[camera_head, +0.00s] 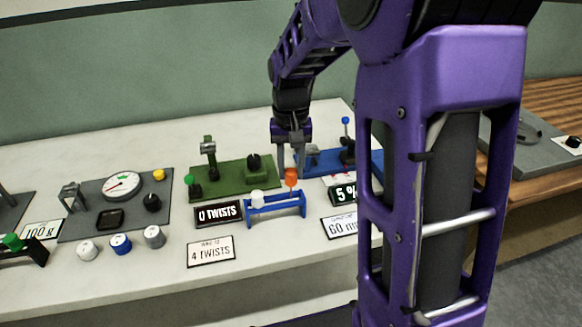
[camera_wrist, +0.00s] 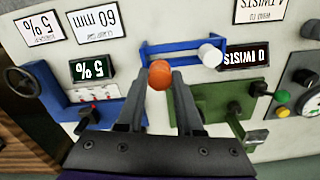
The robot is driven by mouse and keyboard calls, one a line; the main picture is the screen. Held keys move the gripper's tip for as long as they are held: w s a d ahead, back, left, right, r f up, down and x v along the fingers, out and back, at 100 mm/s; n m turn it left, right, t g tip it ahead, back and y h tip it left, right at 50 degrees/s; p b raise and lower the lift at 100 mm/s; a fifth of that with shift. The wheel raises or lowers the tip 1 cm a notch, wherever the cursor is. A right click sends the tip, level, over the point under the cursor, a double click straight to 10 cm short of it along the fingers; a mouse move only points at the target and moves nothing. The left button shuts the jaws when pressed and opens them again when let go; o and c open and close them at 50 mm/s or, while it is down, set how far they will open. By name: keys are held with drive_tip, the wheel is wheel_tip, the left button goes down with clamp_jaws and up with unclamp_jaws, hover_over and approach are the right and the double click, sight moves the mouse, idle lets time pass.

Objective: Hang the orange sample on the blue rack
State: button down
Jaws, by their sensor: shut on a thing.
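The orange sample (camera_head: 291,179) is held at the tips of my gripper (camera_head: 290,166), which points down over the bench. In the wrist view the orange sample (camera_wrist: 159,76) shows as a rounded end between the two fingers (camera_wrist: 166,80). The blue rack (camera_head: 276,210) is a low frame with a rail at the bench's front. The sample is at the rack's right end in the head view; I cannot tell whether it touches the rail. A white sample (camera_head: 257,197) is on the rack's left part, and also shows in the wrist view (camera_wrist: 210,55).
A green twist fixture (camera_head: 230,180) stands behind left of the rack, a blue fixture (camera_head: 325,163) behind right. A "0 TWISTS" display (camera_head: 218,213) and a "4 TWISTS" card (camera_head: 211,250) are close by. A grey gauge station (camera_head: 85,215) with several spools is farther left.

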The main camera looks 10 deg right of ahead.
sight(291, 184)
drive_tip(key=shift+f+b, duration=1.5)
drive_tip(key=shift+f, duration=0.95)
drive_tip(key=shift+c, duration=2.4)
unclamp_jaws()
drive_tip(key=shift+r, duration=0.1)
wheel_tip(291, 184, up, 17)
drive_tip(key=p, duration=0.3)
drive_tip(key=shift+r, duration=0.15)
